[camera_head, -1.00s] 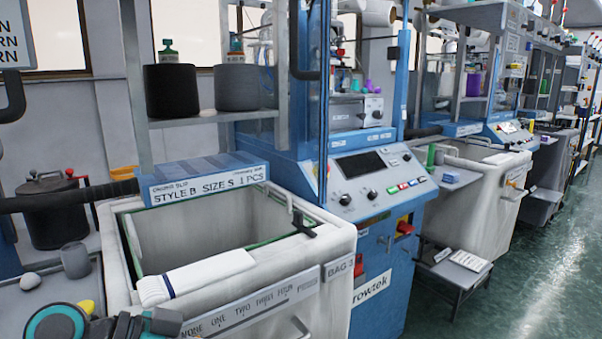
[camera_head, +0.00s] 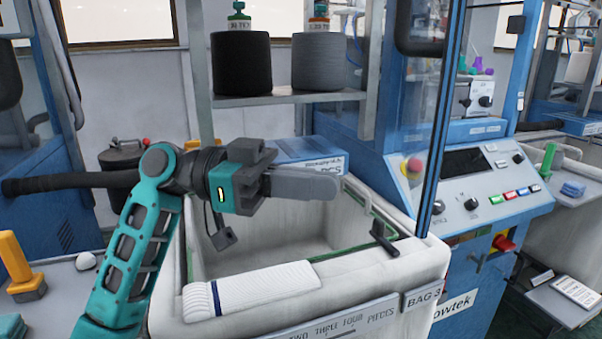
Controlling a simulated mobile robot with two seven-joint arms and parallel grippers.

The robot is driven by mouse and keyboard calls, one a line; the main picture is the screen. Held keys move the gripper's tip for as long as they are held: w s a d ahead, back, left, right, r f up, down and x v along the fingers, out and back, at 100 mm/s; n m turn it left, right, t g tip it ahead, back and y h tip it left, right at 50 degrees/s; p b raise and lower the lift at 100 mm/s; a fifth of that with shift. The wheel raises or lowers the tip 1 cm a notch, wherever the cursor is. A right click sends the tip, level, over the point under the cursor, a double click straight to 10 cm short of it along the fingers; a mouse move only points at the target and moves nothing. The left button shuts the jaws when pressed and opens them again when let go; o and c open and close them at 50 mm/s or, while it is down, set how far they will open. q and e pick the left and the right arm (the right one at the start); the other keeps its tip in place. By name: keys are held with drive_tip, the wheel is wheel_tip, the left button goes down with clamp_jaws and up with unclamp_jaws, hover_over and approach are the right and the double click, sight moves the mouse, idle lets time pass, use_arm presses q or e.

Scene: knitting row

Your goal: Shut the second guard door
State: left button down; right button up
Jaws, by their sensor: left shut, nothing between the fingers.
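A clear guard door with a blue edge (camera_head: 443,120) stands at the blue knitting machine right of centre. It seems swung out from the machine front, its lower end near the bin's corner. A black handle (camera_head: 419,28) is at its top. Another machine with a clear panel and black handle (camera_head: 8,75) is at the far left; I cannot tell from labels which door is second. My left gripper (camera_head: 332,187) is shut and empty, above the white bin, left of and apart from the blue-edged door. My right gripper is out of view.
The white bin (camera_head: 425,262) marked BAG 3 holds a folded white knit (camera_head: 265,288) on its front edge. A blue box (camera_head: 300,150) lies behind the gripper. A shelf (camera_head: 285,97) with two dark cones is above. The control panel (camera_head: 480,185) is right of the door.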

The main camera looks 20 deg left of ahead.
sight(426, 195)
use_arm(q)
drive_tip(key=d+p, duration=0.1)
drive_tip(key=d, duration=0.8)
drive_tip(key=shift+w+d, duration=0.2)
drive_tip(key=shift+d, duration=0.2)
